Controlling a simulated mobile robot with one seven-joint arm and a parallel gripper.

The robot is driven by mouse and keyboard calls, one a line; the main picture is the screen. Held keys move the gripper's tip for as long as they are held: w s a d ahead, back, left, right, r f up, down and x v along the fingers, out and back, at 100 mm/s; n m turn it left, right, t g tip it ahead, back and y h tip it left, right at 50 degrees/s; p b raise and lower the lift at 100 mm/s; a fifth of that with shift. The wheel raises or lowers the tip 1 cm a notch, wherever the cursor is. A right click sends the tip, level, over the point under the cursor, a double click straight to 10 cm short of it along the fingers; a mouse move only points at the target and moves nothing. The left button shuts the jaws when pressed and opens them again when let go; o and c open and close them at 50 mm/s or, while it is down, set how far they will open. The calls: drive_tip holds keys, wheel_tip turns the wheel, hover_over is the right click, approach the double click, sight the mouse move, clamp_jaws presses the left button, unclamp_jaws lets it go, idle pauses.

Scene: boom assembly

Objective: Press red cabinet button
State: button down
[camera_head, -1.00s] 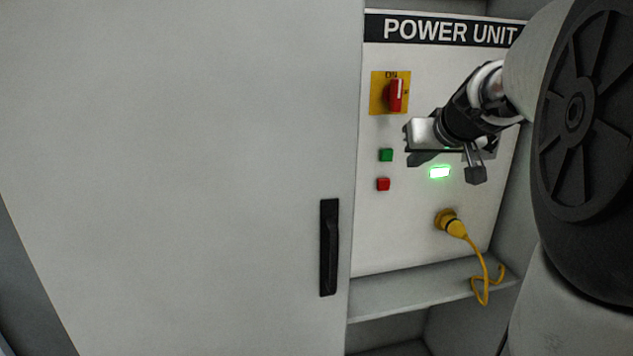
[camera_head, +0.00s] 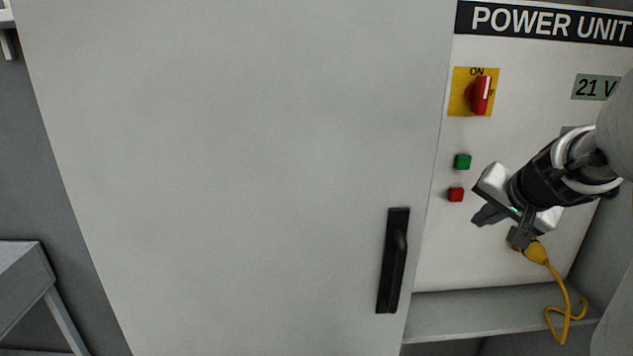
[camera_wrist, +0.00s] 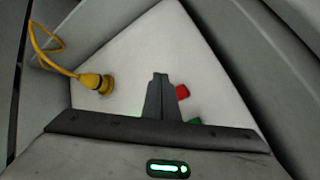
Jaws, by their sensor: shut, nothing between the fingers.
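The gap between fingertips and panel cannot be judged exactly.
A red rotary switch (camera_head: 480,94) on a yellow plate sits above the buttons. A yellow plug and cable (camera_head: 538,253) are below my gripper. The grey cabinet door (camera_head: 250,150) with a black handle (camera_head: 393,260) is left of the panel. A shelf (camera_head: 470,312) juts out below.

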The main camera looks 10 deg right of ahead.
sight(457, 202)
drive_tip(key=w+p, duration=0.1)
drive_tip(key=w, duration=0.5)
drive_tip(key=shift+w+d+p, duration=0.15)
drive_tip(key=shift+w+p, duration=0.2)
drive_tip(key=shift+p, duration=0.05)
idle(1.7)
drive_tip(key=shift+w, duration=0.4)
drive_tip(key=shift+w, duration=0.5)
idle(0.6)
drive_tip(key=shift+s, duration=0.15)
drive_tip(key=shift+s+b, duration=0.6)
drive_tip(key=shift+s, duration=0.15)
drive_tip(key=shift+s, duration=0.1)
